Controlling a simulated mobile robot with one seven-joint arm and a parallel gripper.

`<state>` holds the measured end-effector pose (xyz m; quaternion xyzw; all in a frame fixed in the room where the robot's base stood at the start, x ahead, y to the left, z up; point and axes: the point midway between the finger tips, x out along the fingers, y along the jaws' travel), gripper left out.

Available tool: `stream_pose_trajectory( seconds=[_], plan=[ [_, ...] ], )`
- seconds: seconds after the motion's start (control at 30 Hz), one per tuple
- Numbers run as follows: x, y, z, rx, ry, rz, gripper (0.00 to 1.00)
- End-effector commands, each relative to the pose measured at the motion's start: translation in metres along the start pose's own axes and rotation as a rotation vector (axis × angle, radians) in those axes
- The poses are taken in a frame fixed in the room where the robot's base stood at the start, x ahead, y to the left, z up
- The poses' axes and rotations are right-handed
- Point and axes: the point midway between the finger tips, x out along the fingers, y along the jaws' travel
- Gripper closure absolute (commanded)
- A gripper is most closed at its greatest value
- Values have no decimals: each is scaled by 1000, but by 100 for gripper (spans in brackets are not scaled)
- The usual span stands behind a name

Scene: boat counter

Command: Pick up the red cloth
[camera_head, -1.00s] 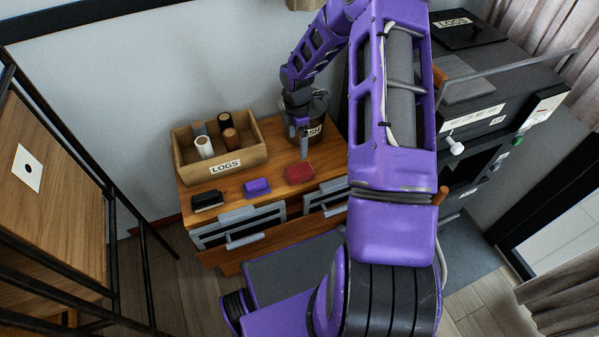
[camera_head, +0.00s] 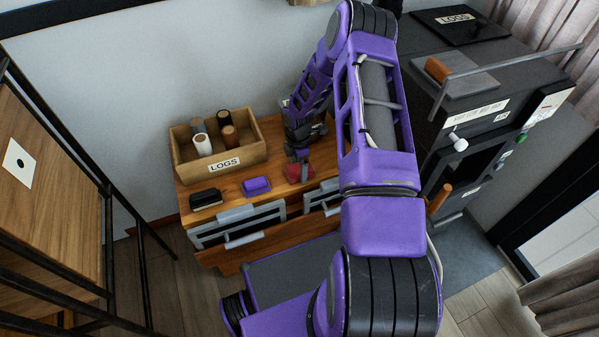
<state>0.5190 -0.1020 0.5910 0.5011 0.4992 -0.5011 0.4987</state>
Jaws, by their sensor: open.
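The red cloth (camera_head: 292,173) lies folded on the wooden counter (camera_head: 226,189), near its front edge and at the right of the row of small items. My gripper (camera_head: 299,172) points down at the cloth, with its fingers over or beside it. My gripper covers part of the cloth, and I cannot tell whether the fingers touch it. It is open.
A purple cloth (camera_head: 257,186) and a black item (camera_head: 206,198) lie to the left of the red cloth. A wooden box (camera_head: 222,163) labelled LOGS holds several cylinders behind them. A dark bucket is mostly hidden behind my arm. A black stove (camera_head: 482,90) stands at the right.

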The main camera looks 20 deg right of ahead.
Motion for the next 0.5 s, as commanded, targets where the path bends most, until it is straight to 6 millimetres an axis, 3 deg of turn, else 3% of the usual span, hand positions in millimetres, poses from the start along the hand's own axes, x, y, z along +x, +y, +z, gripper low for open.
stream_pose_trajectory(
  seconds=[0.2, 0.5],
  plan=[
    [0, 0, 0, 0, -1, 1, 2],
    [0, 0, 0, 0, 0, 1, 56]
  ],
)
